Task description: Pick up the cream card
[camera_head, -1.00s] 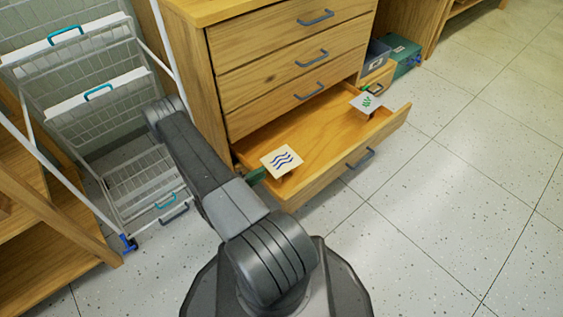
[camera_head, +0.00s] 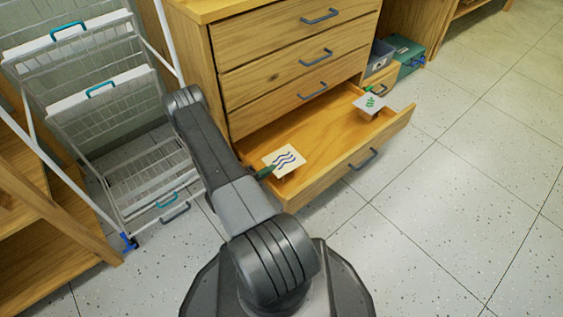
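The cream card (camera_head: 284,160) with dark blue wavy lines is at the near left end of the open bottom drawer (camera_head: 325,133). It appears tilted, by the drawer's left wall; what it rests on is hidden. A small dark green piece, seemingly the tip of my gripper (camera_head: 265,172), shows at the card's lower left edge. It overlaps or touches the card's edge; I cannot tell which. My arm hides the rest of the gripper, and I cannot see whether its fingers are open or shut.
A pale card with a green leaf (camera_head: 370,103) is at the drawer's far right end. A white wire rack (camera_head: 150,180) stands left of the wooden cabinet (camera_head: 235,60). A grey bin and a teal box (camera_head: 408,55) are behind. The floor at right is clear.

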